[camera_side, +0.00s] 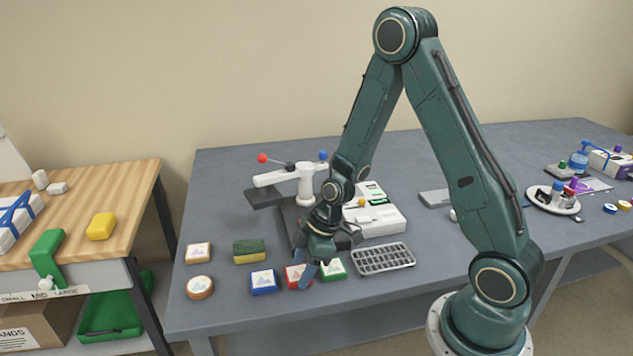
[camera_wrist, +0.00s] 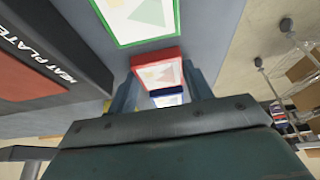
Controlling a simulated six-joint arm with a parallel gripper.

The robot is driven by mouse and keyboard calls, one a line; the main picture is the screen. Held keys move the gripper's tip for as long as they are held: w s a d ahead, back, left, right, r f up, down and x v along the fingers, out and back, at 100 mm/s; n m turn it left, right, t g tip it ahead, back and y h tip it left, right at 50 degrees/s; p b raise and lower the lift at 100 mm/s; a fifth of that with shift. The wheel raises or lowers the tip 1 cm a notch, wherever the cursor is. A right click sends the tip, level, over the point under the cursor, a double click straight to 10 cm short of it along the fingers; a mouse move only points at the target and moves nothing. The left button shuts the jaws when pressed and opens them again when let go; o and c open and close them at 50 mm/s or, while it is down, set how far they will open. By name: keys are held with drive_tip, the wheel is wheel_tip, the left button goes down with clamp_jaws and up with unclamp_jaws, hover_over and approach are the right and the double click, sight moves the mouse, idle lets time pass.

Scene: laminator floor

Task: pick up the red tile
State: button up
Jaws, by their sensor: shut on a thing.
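The red tile (camera_side: 292,273) has a pale picture face and stands near the front edge of the grey table, between a blue tile (camera_side: 263,281) and a green tile (camera_side: 333,268). My gripper (camera_side: 308,274) reaches down to it and partly covers it in the side view. In the wrist view the red tile (camera_wrist: 158,70) lies between the two fingers of my gripper (camera_wrist: 160,85), which are shut on it. The green tile (camera_wrist: 138,20) is above it in that view, and the blue tile (camera_wrist: 167,95) shows below it. I cannot tell whether the red tile touches the table.
A metal grid tray (camera_side: 383,259) lies right of the green tile. A green-yellow sponge (camera_side: 249,251) and two wooden tiles, one square (camera_side: 198,253) and one round (camera_side: 199,288), lie left. A press with a heat plate (camera_wrist: 45,60) stands close behind.

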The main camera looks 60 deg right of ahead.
drive_tip(key=shift+r, duration=0.15)
wheel_tip(320, 180, up, 20)
idle(0.9)
idle(0.5)
